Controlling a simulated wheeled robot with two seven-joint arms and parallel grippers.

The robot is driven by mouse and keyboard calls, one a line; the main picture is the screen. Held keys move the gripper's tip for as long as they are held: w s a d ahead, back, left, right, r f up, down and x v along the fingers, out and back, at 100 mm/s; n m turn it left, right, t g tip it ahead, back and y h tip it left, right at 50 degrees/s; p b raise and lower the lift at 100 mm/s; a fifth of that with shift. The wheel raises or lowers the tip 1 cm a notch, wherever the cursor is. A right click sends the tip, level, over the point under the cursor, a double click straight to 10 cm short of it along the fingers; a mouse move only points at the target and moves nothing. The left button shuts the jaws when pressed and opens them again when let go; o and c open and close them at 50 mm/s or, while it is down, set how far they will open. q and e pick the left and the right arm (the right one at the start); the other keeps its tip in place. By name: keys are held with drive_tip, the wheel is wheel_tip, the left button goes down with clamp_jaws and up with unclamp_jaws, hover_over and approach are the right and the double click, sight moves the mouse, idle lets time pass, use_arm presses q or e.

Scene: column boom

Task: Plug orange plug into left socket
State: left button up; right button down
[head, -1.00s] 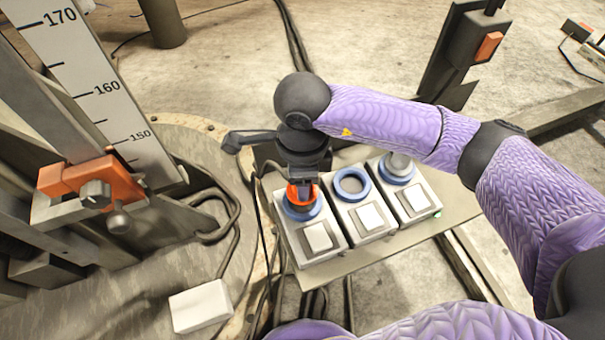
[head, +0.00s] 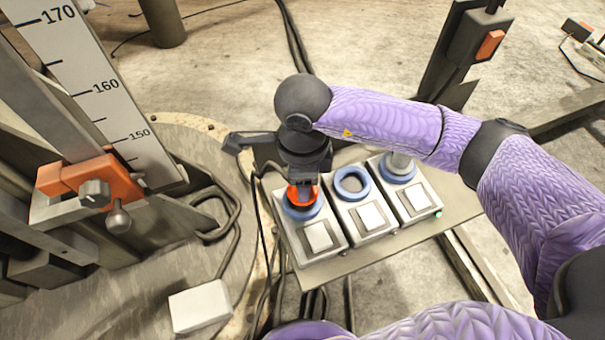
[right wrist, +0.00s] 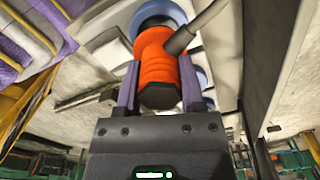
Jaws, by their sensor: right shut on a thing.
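The orange plug (head: 301,194) is at the blue ring of the left socket (head: 303,211), the leftmost of three white socket boxes. My right gripper (head: 305,184) is shut on the plug from above. In the right wrist view the orange plug (right wrist: 158,58) sits between the two fingers, with a dark cable coming off its side. Its far end meets the blue ring (right wrist: 158,16), and a dark opening shows beside it. How deep it sits I cannot tell. My left gripper is not in view.
The middle socket (head: 352,184) is empty. A column with a scale and an orange clamp (head: 90,182) stands at left. Cables hang beside the boxes.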

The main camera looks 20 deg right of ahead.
drive_tip(key=shift+f+b, duration=0.35)
drive_tip(key=shift+f, duration=0.55)
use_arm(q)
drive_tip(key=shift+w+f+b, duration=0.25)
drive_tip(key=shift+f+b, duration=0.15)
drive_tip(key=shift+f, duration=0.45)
use_arm(e)
drive_tip(key=shift+f, duration=0.25)
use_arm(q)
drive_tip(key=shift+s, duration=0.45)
use_arm(e)
drive_tip(key=shift+c, duration=0.6)
unclamp_jaws()
wheel_tip(320, 180, up, 9)
drive_tip(key=p, duration=0.4)
drive_tip(key=shift+r+p, duration=0.35)
drive_tip(key=shift+r, duration=0.15)
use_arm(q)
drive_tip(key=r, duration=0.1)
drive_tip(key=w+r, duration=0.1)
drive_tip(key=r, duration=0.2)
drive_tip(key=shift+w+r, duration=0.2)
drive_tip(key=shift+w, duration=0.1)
use_arm(e)
drive_tip(key=shift+f, duration=0.1)
